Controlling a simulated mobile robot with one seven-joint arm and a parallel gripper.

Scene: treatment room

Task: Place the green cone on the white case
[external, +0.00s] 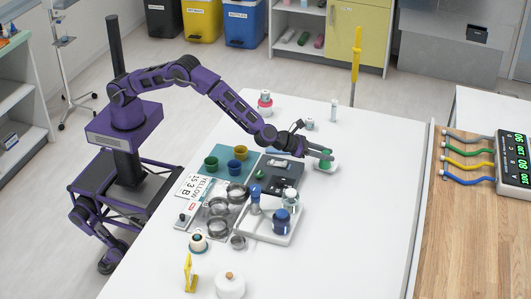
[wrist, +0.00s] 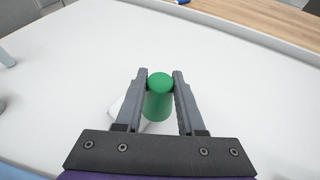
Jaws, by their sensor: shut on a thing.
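The green cone (wrist: 158,100) is between the two fingers of my gripper (wrist: 159,82), which is shut on it. In the external view the cone (external: 326,164) shows at the tip of my gripper (external: 322,153), partly hidden by the fingers. The white case (external: 333,168) is directly below and around the cone in that view. In the wrist view the case (wrist: 121,108) shows beside and behind the cone, mostly hidden by the left finger. I cannot tell whether the cone touches the case.
A grey tray (external: 262,234) with bottles stands left of my gripper. Green, yellow and blue cups (external: 211,164) stand on a teal mat. Small bottles (external: 309,124) stand behind. The white table (external: 370,200) is clear to the right, up to a wooden counter (external: 460,230).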

